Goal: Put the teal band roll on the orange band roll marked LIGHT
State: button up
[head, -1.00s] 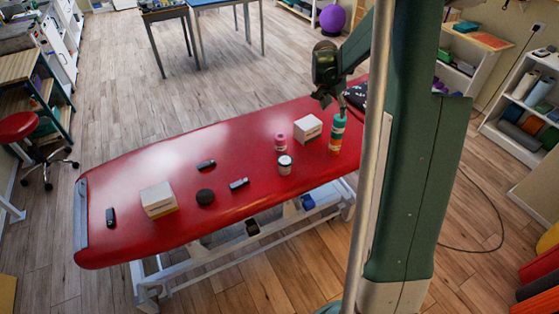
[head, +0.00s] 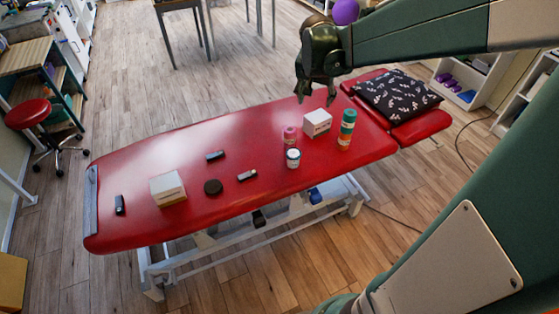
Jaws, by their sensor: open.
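The teal band roll (head: 349,116) stands upright on top of the orange band roll (head: 345,142), near the right part of the red treatment table (head: 240,145). The two look lined up as one column. A pale label shows on the stack, but its lettering is too small to read. My gripper (head: 316,98) is open and empty, with its fingers pointing down. In the picture it is up and left of the stack, apart from it, above the white box.
A white box (head: 317,122), a pink roll (head: 290,134) and a white jar (head: 293,158) stand left of the stack. A patterned pillow (head: 397,96) lies to its right. A larger box (head: 168,188), a black disc (head: 213,187) and small dark items lie farther left.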

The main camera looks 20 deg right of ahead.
jog(key=s+a+r+n+t+y, duration=0.2)
jog(key=s+a+n, duration=0.7)
jog(key=s+a, duration=1.4)
jog(key=shift+a+n+t+y, duration=0.3)
jog(key=shift+a+t+y, duration=0.2)
jog(key=shift+t+y, duration=0.15)
jog(key=shift+s, duration=0.1)
dwell(5.0)
